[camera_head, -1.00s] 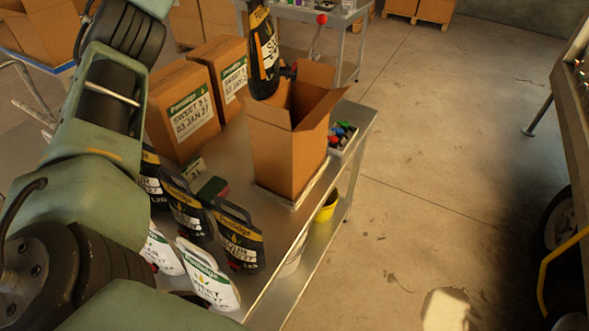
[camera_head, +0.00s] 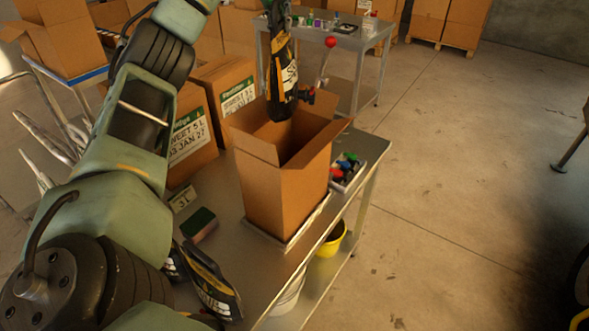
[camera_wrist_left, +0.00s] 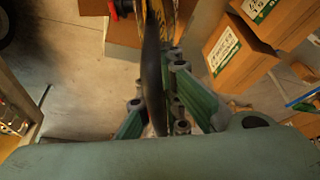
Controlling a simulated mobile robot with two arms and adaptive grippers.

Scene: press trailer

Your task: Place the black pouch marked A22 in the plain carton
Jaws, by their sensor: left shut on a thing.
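My left gripper (camera_head: 277,14), at the top of the head view, is shut on a black pouch (camera_head: 283,75) and holds it hanging upright. The pouch has a yellow band, a white label and a red-and-black spout; its code is not readable. In the left wrist view the pouch shows edge-on (camera_wrist_left: 152,75) between the fingers (camera_wrist_left: 160,110). The plain carton (camera_head: 285,195) stands on the metal bench with its flaps open. The pouch's lower end is above the carton's opening, near its back. My right gripper is not in view.
Two labelled cartons (camera_head: 187,135) stand behind and left of the plain carton. A tray of coloured caps (camera_head: 347,170) is to its right. A yellow bucket (camera_head: 331,240) is under the bench.

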